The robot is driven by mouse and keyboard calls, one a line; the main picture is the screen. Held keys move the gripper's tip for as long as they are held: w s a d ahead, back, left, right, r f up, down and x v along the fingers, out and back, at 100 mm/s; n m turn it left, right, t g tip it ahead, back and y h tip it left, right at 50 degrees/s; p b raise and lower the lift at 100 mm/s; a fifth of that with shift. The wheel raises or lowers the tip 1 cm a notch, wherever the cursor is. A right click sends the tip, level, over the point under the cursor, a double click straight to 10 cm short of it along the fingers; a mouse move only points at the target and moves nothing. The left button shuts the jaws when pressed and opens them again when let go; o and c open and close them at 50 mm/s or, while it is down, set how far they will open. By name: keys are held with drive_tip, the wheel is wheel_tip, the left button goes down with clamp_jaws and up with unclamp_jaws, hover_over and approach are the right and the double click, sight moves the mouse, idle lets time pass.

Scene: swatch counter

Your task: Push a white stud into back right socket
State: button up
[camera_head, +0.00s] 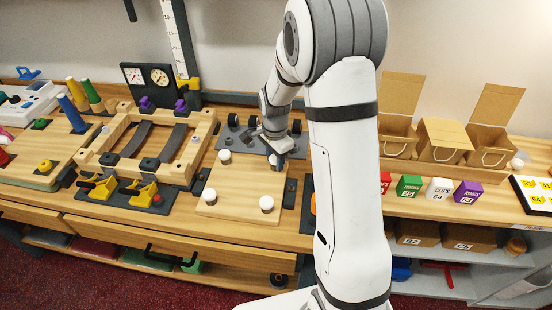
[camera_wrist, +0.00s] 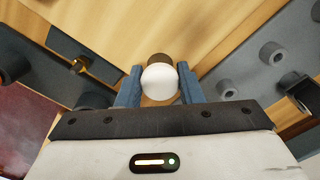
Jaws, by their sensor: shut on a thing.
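My gripper (camera_head: 275,152) is over the back right corner of a light wooden board (camera_head: 238,183). In the wrist view my gripper (camera_wrist: 160,86) has its two blue-grey fingers on either side of a white stud (camera_wrist: 159,81) and is shut on it. This stud also shows below my gripper in the head view (camera_head: 273,160). A dark brown round patch (camera_wrist: 159,58), perhaps the back right socket, shows just beyond the stud; I cannot tell whether the stud is in it. Other white studs are at the board's back left (camera_head: 225,155), front left (camera_head: 209,196) and front right (camera_head: 266,203).
A wooden frame with dark straps (camera_head: 150,140) stands left of the board. A dark grey plate (camera_head: 237,140) with black knobs lies behind it. Small coloured boxes (camera_head: 438,190) and open cartons (camera_head: 397,140) are at the right. The board's middle is clear.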

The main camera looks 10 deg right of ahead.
sight(275, 158)
drive_tip(key=shift+f, duration=0.2)
drive_tip(key=o, duration=1.4)
drive_tip(key=shift+c, duration=0.2)
drive_tip(key=shift+r, duration=0.15)
drive_tip(key=shift+r+p, duration=1.7)
drive_tip(key=shift+r, duration=1.15)
